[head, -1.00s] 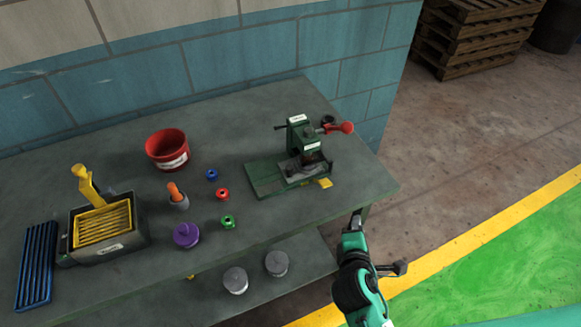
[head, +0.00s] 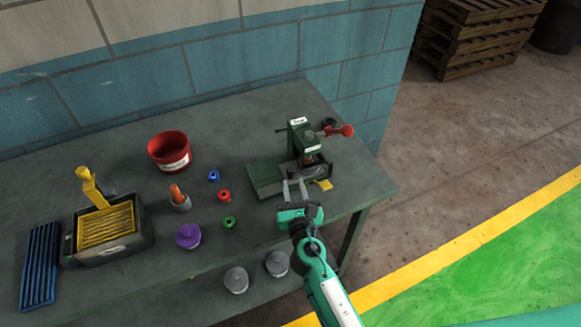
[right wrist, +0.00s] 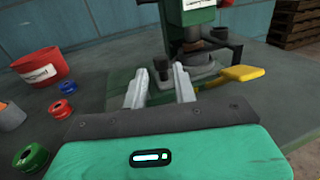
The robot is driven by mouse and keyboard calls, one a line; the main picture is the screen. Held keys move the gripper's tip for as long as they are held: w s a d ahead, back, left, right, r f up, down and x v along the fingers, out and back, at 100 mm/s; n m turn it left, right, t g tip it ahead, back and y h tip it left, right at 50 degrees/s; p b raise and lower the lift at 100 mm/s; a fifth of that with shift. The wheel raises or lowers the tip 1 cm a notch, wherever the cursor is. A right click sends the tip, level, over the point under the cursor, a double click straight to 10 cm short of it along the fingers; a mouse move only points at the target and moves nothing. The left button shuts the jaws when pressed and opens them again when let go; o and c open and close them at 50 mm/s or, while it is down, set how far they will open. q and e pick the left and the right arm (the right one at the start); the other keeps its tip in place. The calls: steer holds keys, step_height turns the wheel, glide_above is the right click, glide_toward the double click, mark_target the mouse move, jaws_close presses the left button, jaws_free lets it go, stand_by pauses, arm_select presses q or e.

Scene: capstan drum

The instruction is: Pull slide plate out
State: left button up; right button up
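A green press-like machine (head: 299,138) with a red-knobbed lever stands on the bench, on a green base (head: 266,179). A grey plate (right wrist: 196,77), seemingly the slide plate, lies low in it and is partly hidden by my gripper. A small black knob (right wrist: 161,64) shows at its front. A yellow tab (right wrist: 243,73) sticks out on the right and shows in the head view (head: 324,185). My right gripper (head: 294,182) is at the machine's front. Its fingers (right wrist: 160,69) are apart, one either side of the black knob; contact cannot be told. My left gripper is not in view.
To the left on the bench (head: 130,280) are a red bucket (head: 170,151), small spools (head: 224,196), a purple-lidded pot (head: 188,236) and a black bin (head: 112,246) with a yellow rack. Grey cylinders (head: 236,279) stand on the lower shelf.

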mark_target(291, 173)
steer(key=w, duration=0.6)
steer(key=shift+w+a, duration=0.25)
steer(key=shift+w, duration=0.15)
steer(key=shift+c, duration=0.5)
jaws_close()
